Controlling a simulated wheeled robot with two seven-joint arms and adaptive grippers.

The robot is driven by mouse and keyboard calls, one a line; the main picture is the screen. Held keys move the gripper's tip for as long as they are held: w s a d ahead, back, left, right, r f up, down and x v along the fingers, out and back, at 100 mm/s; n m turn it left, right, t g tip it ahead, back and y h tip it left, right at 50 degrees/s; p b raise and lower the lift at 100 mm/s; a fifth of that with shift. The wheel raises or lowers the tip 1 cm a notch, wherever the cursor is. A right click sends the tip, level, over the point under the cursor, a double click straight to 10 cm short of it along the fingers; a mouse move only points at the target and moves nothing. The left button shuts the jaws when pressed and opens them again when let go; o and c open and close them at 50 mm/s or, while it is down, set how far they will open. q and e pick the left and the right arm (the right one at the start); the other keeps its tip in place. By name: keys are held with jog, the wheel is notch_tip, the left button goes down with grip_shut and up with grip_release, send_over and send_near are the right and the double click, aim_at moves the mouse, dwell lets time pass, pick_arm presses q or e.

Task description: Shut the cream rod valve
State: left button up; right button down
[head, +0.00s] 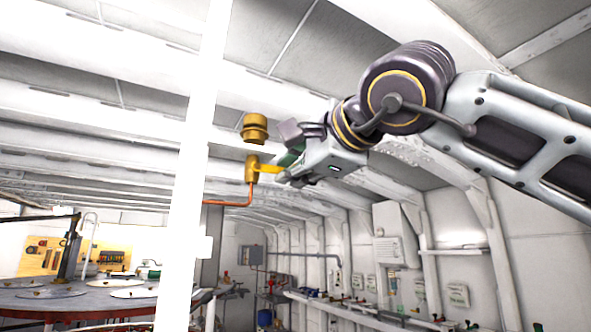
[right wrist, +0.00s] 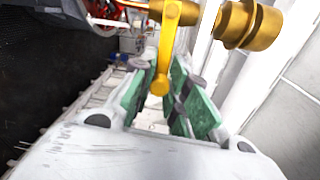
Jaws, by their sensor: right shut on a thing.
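A yellow-gold valve (head: 251,170) with a flat lever (head: 270,168) sits at the end of a thin orange pipe, left of my right gripper. No cream colour shows on it. The lever sticks out to the right in the head view. My right gripper (head: 287,172) reaches it from the right and is shut on the lever. In the right wrist view the lever (right wrist: 165,50) runs down between the green finger pads, and its rounded end lies between them. The pads partly hide how they touch it. My left gripper is not in view.
A brass cylinder (head: 255,128) sits just above the valve, close to my fingers. A white post (head: 193,190) stands left of it. The orange pipe (head: 228,203) runs left from below the valve. A round table (head: 80,300) stands at the lower left.

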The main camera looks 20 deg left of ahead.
jog(key=shift+d+r, duration=0.2)
jog(key=shift+r, duration=0.2)
jog(key=c, duration=1.5)
grip_release()
jog(key=shift+a+f, duration=0.1)
jog(key=shift+o, duration=0.7)
jog(key=shift+f, duration=0.15)
jog(key=shift+s+f, duration=0.1)
jog(key=v, duration=1.2)
jog(key=shift+m, duration=0.3)
